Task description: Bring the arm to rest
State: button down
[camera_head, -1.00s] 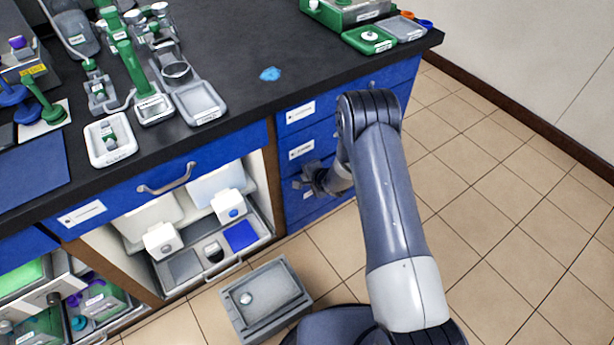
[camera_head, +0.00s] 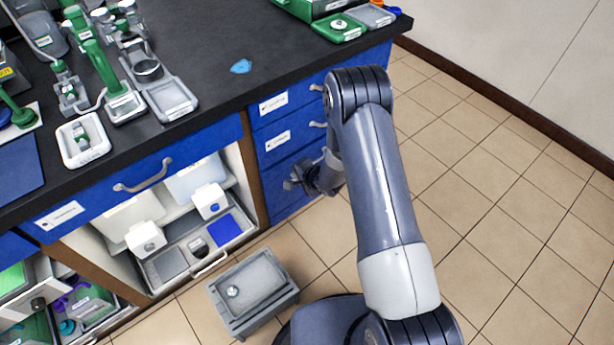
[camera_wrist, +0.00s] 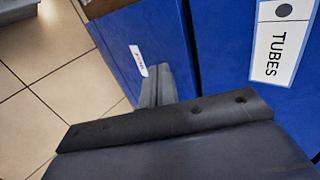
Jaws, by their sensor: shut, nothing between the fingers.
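My arm bends down in front of the bench in the head view. My gripper (camera_head: 293,183) hangs at its end, low in front of the blue drawer stack (camera_head: 287,138) and apart from the bench top. In the wrist view the gripper's fingers (camera_wrist: 156,85) are together with nothing between them. Blue drawer fronts fill much of that view, one with a label reading TUBES (camera_wrist: 282,42). Whether the gripper touches a drawer front cannot be told.
The black bench top (camera_head: 220,95) carries green and grey equipment. An open cabinet with a pulled-out tray (camera_head: 208,262) is left of the drawers. A grey bin (camera_head: 262,321) stands on the floor near my base. Tiled floor (camera_head: 480,190) on the right is clear.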

jog(key=v, duration=0.6)
jog(key=shift+p, duration=0.35)
jog(key=shift+f, duration=0.15)
